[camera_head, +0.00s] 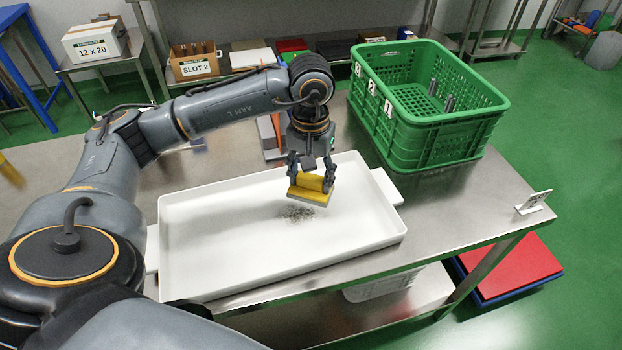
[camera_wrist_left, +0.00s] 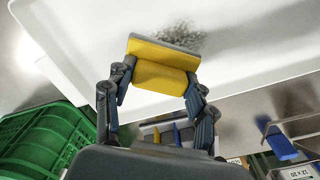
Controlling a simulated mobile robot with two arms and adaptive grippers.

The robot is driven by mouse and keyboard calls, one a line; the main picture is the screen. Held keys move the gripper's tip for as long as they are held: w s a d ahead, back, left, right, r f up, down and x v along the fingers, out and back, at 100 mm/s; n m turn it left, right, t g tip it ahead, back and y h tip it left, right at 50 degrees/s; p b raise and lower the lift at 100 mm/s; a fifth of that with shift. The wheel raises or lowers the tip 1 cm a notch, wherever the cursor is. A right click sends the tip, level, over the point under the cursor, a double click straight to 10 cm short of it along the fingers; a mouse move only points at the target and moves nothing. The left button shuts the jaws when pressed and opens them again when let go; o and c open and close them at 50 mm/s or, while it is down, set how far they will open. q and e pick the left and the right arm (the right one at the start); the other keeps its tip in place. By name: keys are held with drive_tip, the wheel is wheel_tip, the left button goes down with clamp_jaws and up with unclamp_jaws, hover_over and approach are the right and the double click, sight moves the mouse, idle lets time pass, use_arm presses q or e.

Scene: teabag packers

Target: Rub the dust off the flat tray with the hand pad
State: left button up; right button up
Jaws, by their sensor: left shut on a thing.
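The flat tray (camera_head: 215,255) is white and shallow, with a handle at each end, and lies on the steel table. A patch of grey dust (camera_head: 297,214) lies near its middle, and it also shows in the left wrist view (camera_wrist_left: 178,34). My left gripper (camera_head: 311,180) is shut on the yellow hand pad (camera_head: 311,187), which has a grey underside. The pad also shows between the fingers in the left wrist view (camera_wrist_left: 160,70). It is over the tray beside the dust; I cannot tell whether it touches the tray. My right gripper is out of view.
A green crate (camera_head: 430,135) with dark items inside stands behind and right of the tray. The table (camera_head: 470,205) is bare between tray and sign. Boxes stand on racks behind.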

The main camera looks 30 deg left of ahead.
use_arm(q)
drive_tip(key=shift+r+p, duration=0.55)
drive_tip(key=shift+r, duration=0.95)
